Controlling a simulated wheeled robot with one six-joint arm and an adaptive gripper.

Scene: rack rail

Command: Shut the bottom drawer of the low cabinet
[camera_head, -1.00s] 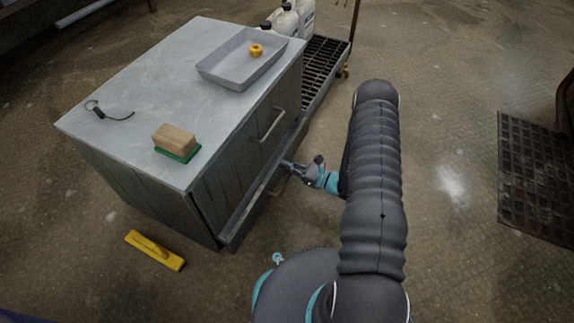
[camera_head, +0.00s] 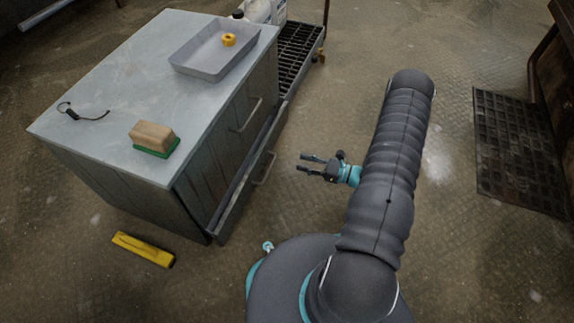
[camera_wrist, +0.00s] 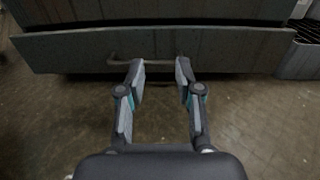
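The low cabinet (camera_head: 200,190) stands at the left in the head view, with a pale top. Its bottom drawer (camera_head: 232,205) sticks out a little from the front, and its bar handle (camera_head: 265,168) faces my arm. My gripper (camera_head: 312,164) is open and empty, to the right of the handle and apart from it. In the wrist view the drawer front (camera_wrist: 220,52) spans the top of the picture. The drawer handle (camera_wrist: 146,62) lies beyond my open fingers (camera_wrist: 160,75). The upper drawer's handle (camera_head: 247,115) shows above in the head view.
On the cabinet top are a grey tray (camera_head: 190,62) with a yellow ring (camera_head: 229,40), a sponge-like block (camera_head: 153,136) and a black cord (camera_head: 82,114). A grated rack (camera_head: 298,55) stands behind.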

